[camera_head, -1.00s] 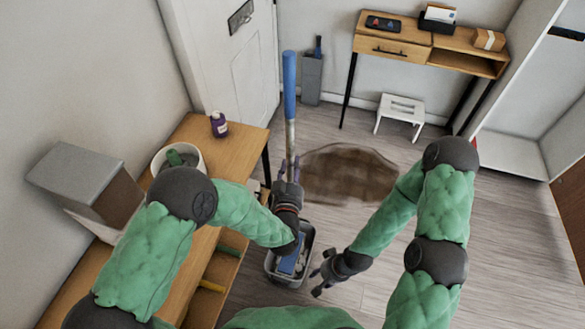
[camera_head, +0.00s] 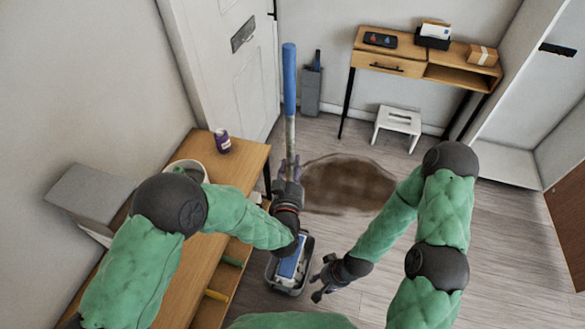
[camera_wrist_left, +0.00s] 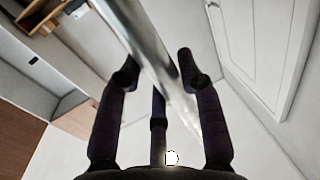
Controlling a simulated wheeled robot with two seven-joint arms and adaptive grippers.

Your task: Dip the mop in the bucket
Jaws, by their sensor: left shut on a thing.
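The mop has a blue handle top (camera_head: 289,80) and a silver shaft (camera_head: 290,132), standing nearly upright in the head view. My left gripper (camera_head: 287,180) is shut on the shaft, which also passes between its dark fingers in the left wrist view (camera_wrist_left: 150,65). The grey bucket (camera_head: 272,270) stands on the floor below that gripper. The blue and white mop head (camera_head: 293,262) shows at the bucket's opening; how deep it sits cannot be told. My right gripper (camera_head: 322,278) is open and empty, just right of the bucket.
A wooden bench (camera_head: 245,157) with a purple bottle (camera_head: 222,141) stands left of the bucket. A brown stain (camera_head: 348,183) lies on the floor beyond the bucket. A white stool (camera_head: 398,126) and a desk (camera_head: 385,63) stand at the back. Floor at right is clear.

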